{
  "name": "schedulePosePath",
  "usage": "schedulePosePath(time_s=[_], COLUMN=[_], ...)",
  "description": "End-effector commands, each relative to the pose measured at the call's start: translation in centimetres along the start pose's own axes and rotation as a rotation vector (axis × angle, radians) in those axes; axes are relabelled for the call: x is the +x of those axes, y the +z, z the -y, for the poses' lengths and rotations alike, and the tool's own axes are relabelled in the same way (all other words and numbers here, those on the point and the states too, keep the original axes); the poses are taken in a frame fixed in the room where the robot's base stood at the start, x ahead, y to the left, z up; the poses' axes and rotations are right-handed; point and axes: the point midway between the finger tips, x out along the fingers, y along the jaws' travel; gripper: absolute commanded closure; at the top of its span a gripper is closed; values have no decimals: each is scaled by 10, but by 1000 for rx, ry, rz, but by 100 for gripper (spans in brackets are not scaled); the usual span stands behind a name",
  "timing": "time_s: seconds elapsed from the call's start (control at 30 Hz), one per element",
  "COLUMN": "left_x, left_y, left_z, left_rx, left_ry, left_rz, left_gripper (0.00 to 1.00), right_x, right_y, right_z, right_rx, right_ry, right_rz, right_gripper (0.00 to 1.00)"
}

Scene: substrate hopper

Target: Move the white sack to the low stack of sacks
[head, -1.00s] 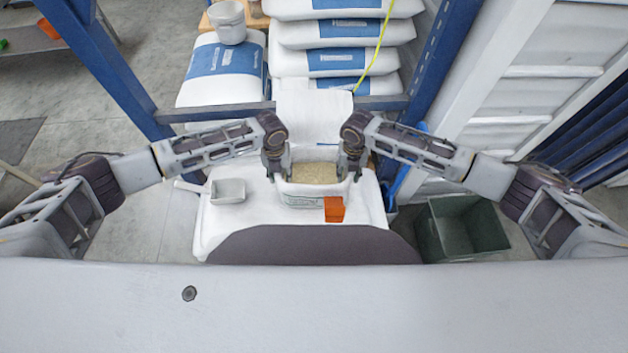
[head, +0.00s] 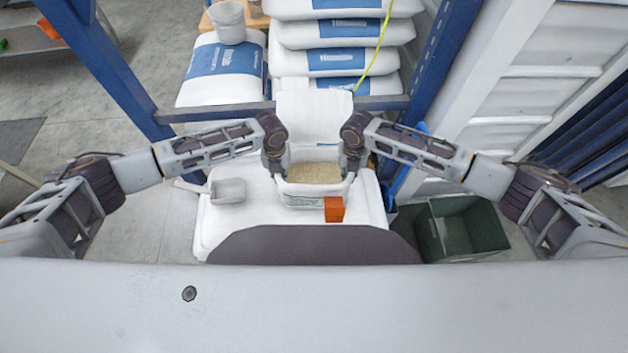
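An open white sack (head: 300,201) with tan grainy contents stands in front of me on a white surface (head: 225,235). Green print shows on its front. My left gripper (head: 277,175) is at the sack's left rim and my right gripper (head: 349,175) at its right rim. Both point down and seem to touch the rim. Their fingertips are too small and partly hidden to tell whether they are shut on it. The low stack of white and blue sacks (head: 215,88) lies behind the blue frame at the back left.
A grey pail (head: 229,24) stands on the low stack. A taller stack of sacks (head: 340,62) is to its right. A blue frame bar (head: 215,113) crosses before both stacks. A grey scoop-like cup (head: 228,191), an orange block (head: 334,209) and a dark green bin (head: 465,230) are nearby.

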Motion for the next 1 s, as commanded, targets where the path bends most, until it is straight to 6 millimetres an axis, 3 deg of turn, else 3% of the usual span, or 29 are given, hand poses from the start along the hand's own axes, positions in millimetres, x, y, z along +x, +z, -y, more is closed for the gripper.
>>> schedulePosePath(time_s=[1.0], left_x=[-14], left_y=[2], left_z=[-1], left_rx=[-2], left_ry=[1], left_rz=[2], left_gripper=[100], right_x=[-14], right_y=[1], right_z=[1], right_rx=[2], right_ry=[-1], right_rz=[2], right_gripper=[100])
